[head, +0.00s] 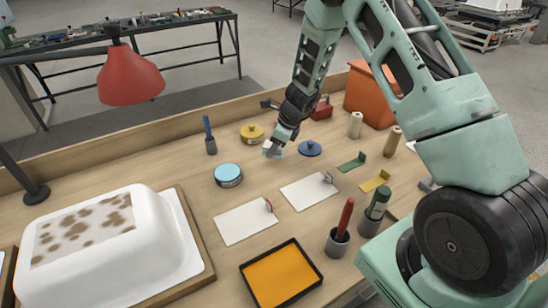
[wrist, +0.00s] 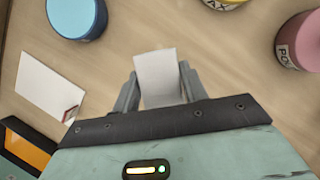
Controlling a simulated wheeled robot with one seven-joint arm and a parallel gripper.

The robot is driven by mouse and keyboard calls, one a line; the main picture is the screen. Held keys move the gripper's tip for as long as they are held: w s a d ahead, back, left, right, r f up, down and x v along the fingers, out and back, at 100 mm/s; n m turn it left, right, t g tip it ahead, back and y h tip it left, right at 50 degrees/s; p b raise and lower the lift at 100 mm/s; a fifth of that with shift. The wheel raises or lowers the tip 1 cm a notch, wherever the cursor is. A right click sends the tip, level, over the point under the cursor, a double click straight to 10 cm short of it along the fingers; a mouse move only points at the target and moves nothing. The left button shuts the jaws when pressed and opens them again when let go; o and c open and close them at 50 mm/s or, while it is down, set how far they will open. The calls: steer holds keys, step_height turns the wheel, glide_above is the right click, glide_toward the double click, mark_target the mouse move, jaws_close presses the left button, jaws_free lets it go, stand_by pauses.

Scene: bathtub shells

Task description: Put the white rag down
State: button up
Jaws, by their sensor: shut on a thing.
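The white rag (wrist: 158,78) is between the two fingers of my gripper (wrist: 160,85) in the wrist view. The gripper is shut on it, with the rag sticking out past the fingertips. In the head view my gripper (head: 274,149) is over the middle of the wooden table (head: 240,190), between the blue-topped tin and a dark blue disc. The white of the rag shows only as a small patch (head: 270,153) there. I cannot tell whether the rag touches the table.
A blue-topped tin (head: 228,175), a yellow tin (head: 252,133) and a dark blue lidded thing (head: 310,148) stand around the gripper. White sheets (head: 245,222) lie in front. An orange tray (head: 280,275) is nearer. A white tub shell (head: 100,255) fills the left. Bare wood lies between.

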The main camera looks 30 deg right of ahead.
mark_target(274, 163)
steer(key=shift+f, duration=2.05)
steer(key=o, duration=1)
steer(key=shift+f, duration=0.15)
steer(key=shift+o, duration=0.2)
